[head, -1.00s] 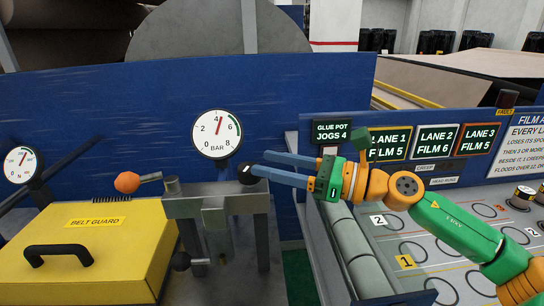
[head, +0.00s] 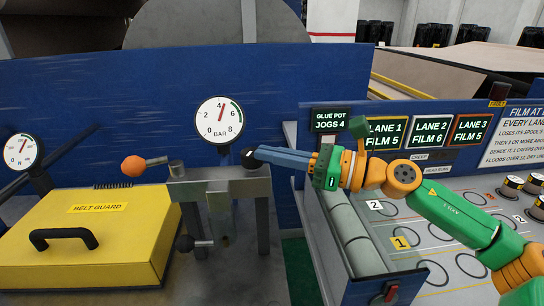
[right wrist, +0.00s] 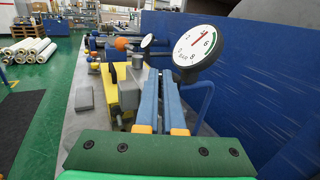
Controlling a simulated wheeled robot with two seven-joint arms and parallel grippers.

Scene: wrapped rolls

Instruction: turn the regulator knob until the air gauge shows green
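The air gauge (head: 220,120) is a white dial marked 0 to 8 BAR, above the grey stand. Its red needle points just past 4, short of the green arc at the dial's upper right. It also shows in the right wrist view (right wrist: 197,49). A round black knob (head: 250,158), apparently the regulator knob, is below and right of the gauge. My right gripper (head: 259,154) comes from the right with its fingertips at the knob. The wrist view shows a narrow gap between its blue fingers (right wrist: 161,72); contact with the knob is hidden. My left gripper is out of view.
A second gauge (head: 20,150) stands at the far left. The yellow belt guard (head: 100,255) and an orange ball lever (head: 133,166) are left of the grey stand (head: 222,180). A blue panel (head: 90,100) rises behind. The lane console is on the right.

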